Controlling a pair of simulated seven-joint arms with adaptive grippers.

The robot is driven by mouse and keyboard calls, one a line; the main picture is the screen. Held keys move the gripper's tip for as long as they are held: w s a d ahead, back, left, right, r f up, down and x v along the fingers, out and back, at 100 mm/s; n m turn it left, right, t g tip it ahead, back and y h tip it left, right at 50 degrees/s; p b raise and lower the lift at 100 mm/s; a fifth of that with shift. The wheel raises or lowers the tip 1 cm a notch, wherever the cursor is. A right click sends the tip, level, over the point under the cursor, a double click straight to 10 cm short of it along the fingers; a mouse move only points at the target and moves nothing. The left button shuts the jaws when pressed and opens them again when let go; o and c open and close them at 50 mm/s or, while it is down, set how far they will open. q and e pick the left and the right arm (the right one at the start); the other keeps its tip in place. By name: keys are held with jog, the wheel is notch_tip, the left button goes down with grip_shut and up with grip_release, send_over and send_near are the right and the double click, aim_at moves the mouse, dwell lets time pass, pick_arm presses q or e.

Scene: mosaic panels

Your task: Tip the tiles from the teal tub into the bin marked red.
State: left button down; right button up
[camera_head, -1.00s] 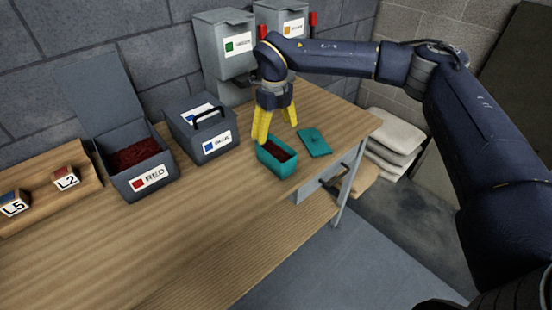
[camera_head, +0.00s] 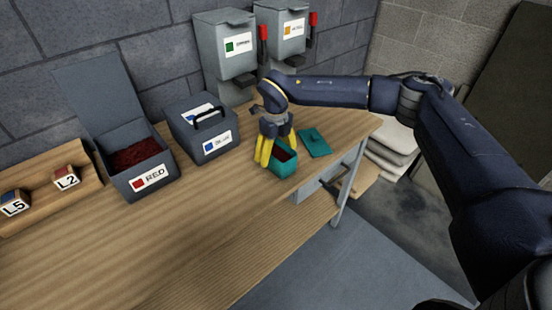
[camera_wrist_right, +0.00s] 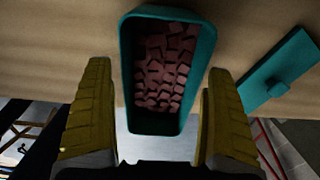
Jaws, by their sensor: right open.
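The teal tub (camera_head: 284,165) stands upright on the table's right part, with dark red tiles (camera_wrist_right: 167,68) inside. Its lid (camera_head: 314,143) lies flat on the table to its right. My right gripper (camera_head: 275,158) is open, its yellow fingers down at the tub. In the wrist view the fingers stand on either side of the tub's near end, with gaps between them and its walls. The bin marked red (camera_head: 134,182) is grey, with its lid raised and red tiles (camera_head: 134,155) inside. My left gripper is not in view.
A closed grey bin with a blue label (camera_head: 208,149) stands between the red bin and the tub. Wall dispensers with green (camera_head: 239,66) and orange labels hang behind. A wooden rack (camera_head: 42,199) with blocks L5 and L2 is at left. The table's front middle is clear.

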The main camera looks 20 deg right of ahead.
jog(key=shift+f, duration=0.9)
jog(key=shift+c, duration=0.2)
jog(key=c, duration=1.5)
jog(key=shift+r, duration=0.1)
jog(key=shift+c, duration=0.7)
jog(key=shift+r, duration=0.1)
